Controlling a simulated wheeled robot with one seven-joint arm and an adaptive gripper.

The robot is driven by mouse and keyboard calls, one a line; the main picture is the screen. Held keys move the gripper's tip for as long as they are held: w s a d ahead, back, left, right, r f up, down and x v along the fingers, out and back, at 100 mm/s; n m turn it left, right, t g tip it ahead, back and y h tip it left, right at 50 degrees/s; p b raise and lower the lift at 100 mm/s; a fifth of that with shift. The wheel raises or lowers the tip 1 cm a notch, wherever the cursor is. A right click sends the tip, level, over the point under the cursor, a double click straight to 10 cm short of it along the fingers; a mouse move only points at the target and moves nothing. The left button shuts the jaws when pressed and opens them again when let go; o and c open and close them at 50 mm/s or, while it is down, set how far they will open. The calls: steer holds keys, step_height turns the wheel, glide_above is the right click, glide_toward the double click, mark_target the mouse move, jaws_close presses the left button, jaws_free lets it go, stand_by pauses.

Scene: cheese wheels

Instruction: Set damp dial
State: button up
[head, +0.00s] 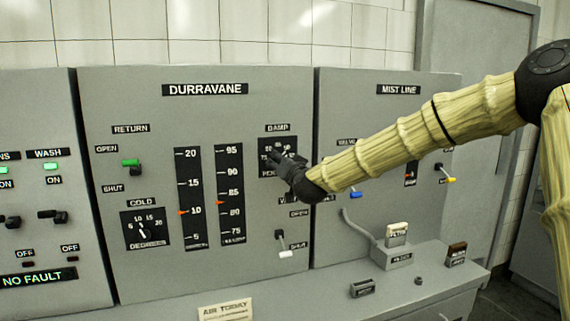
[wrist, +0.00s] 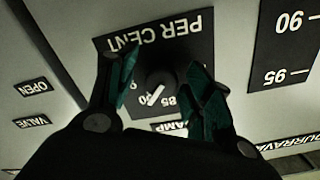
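The damp dial (head: 278,153) is on a black plate on the grey DURRAVANE panel, under the DAMP label (head: 277,128). My gripper (head: 277,158) is in front of it and hides much of its scale in the head view. In the wrist view the panel appears upside down. The dial's dark knob with a pale pointer line (wrist: 155,94) shows between my two fingers (wrist: 163,85). The fingers stand apart, one on each side of the knob. Whether they touch it cannot be told. The plate's PER CENT lettering (wrist: 160,37) is readable.
Left of the dial are two vertical gauges with orange markers, a cold dial (head: 144,229) and the return lever (head: 132,164). Below it is a white-tipped valve lever (head: 285,252). A ledge (head: 330,301) with small labelled blocks juts out below.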

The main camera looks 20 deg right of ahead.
steer(key=shift+r, duration=0.1)
steer(key=s, duration=1.2)
steer(key=shift+d, duration=0.2)
